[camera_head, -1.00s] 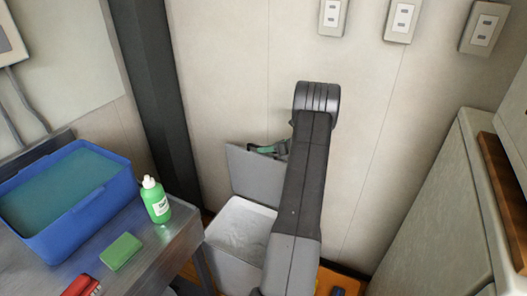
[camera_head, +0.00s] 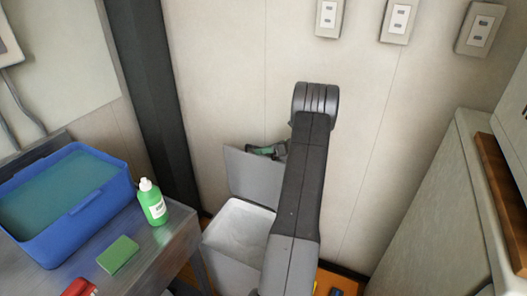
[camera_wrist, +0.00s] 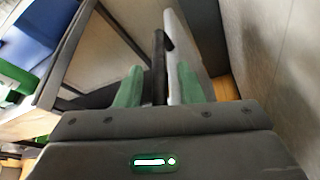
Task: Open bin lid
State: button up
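The grey bin (camera_head: 217,248) stands on the floor by the wall, its white inside showing. Its grey lid (camera_head: 248,175) is raised and stands steeply at the back, near the wall. My gripper (camera_head: 268,151) is at the lid's upper edge, partly hidden behind my arm. In the wrist view my gripper (camera_wrist: 158,86) has its two green fingers apart. A dark upright bar and a pale edge show between or beyond them; I cannot tell whether the fingers touch the lid. My arm hides the right part of the bin and lid.
A metal table (camera_head: 165,246) at left holds a blue tub (camera_head: 95,208), a green bottle (camera_head: 153,203), a green sponge (camera_head: 118,254) and a red item (camera_head: 79,287). A dark post (camera_head: 150,95) stands behind. A pale cabinet (camera_head: 440,220) is at right.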

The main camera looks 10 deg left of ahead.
jog(key=b+v, duration=0.1)
jog(key=v, duration=1.2)
jog(key=shift+b, duration=0.35)
jog(key=shift+s+d, duration=0.1)
jog(key=shift+d, duration=0.05)
